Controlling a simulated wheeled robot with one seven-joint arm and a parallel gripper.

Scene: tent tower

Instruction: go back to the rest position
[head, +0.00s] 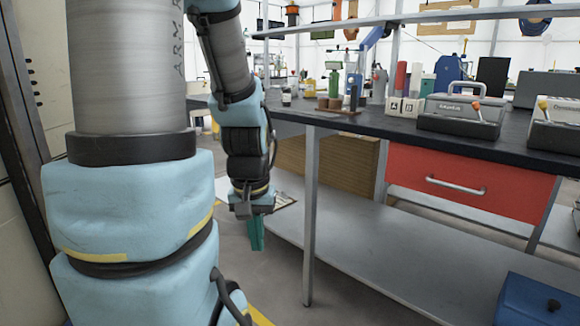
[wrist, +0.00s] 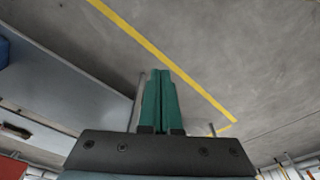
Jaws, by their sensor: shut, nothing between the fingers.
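My gripper (head: 256,234) hangs at the end of my arm, pointing down, left of the bench's near leg in the head view. Its green fingers are together with nothing between them. In the wrist view the shut fingers (wrist: 160,98) stand over grey floor with a yellow line.
A dark-topped bench (head: 480,145) carries grey cases, bottles and a block marked A and B. Under it are a red drawer (head: 470,185), a lower shelf (head: 390,265) and a blue box (head: 537,302). A metal leg (head: 309,215) stands just right of my gripper. The floor below it is clear.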

